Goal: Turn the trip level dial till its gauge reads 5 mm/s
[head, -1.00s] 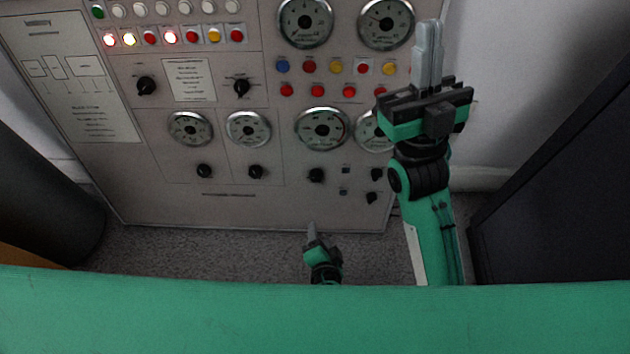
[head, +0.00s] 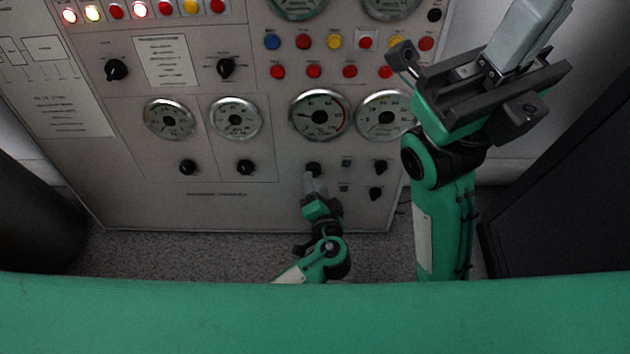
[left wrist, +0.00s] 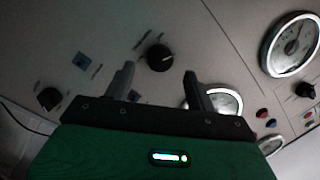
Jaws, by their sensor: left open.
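A black dial (head: 313,168) with a white pointer mark sits on the grey panel under a round white gauge (head: 319,115); labels and reading are too small to read. In the left wrist view the dial (left wrist: 158,57) is between and just beyond the two fingertips, its mark pointing right. My left gripper (head: 308,180) is at the dial's lower edge, partly hiding it; the left wrist view shows the gripper (left wrist: 157,75) open, with no clear contact. My right gripper (head: 535,30) is raised at the upper right, its fingers together and empty.
Small blue switches (head: 346,163) and more black knobs (head: 381,167) are close to the right of the dial. Another knob (head: 246,167) is to the left. Coloured buttons (head: 314,71) are above the gauges. A dark cabinet (head: 570,180) stands at the right.

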